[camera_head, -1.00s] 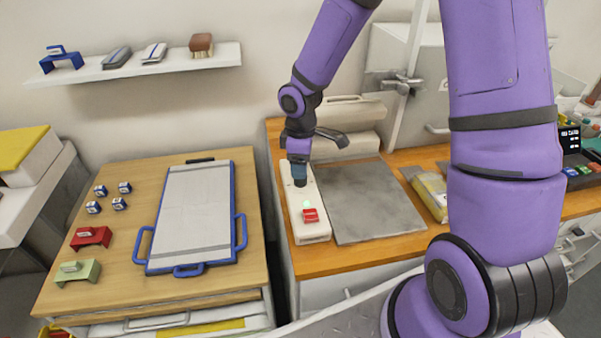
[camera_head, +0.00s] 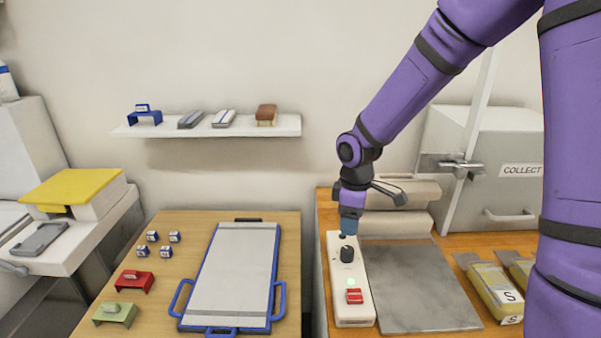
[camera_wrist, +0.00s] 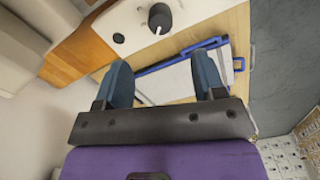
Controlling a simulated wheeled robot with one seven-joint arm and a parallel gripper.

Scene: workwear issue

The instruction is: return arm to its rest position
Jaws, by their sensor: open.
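My purple arm reaches in from the right in the head view. My gripper (camera_head: 349,226) points down just above the back end of a white control box, behind its black knob (camera_head: 347,253). The wrist view shows the two blue fingers of my gripper (camera_wrist: 165,85) spread apart with nothing between them. The white control box (camera_head: 350,306) has a lit green lamp (camera_head: 351,282) and a red switch (camera_head: 354,296). In the wrist view the knob (camera_wrist: 160,18) lies beyond the fingertips. I cannot tell whether the gripper touches the box.
A grey mat (camera_head: 420,290) lies right of the box, with yellow packets (camera_head: 495,290) beyond it. A blue-framed board (camera_head: 230,275) lies on the left wooden table. A wall shelf (camera_head: 210,127) holds small items. A cabinet marked COLLECT (camera_head: 495,140) stands behind.

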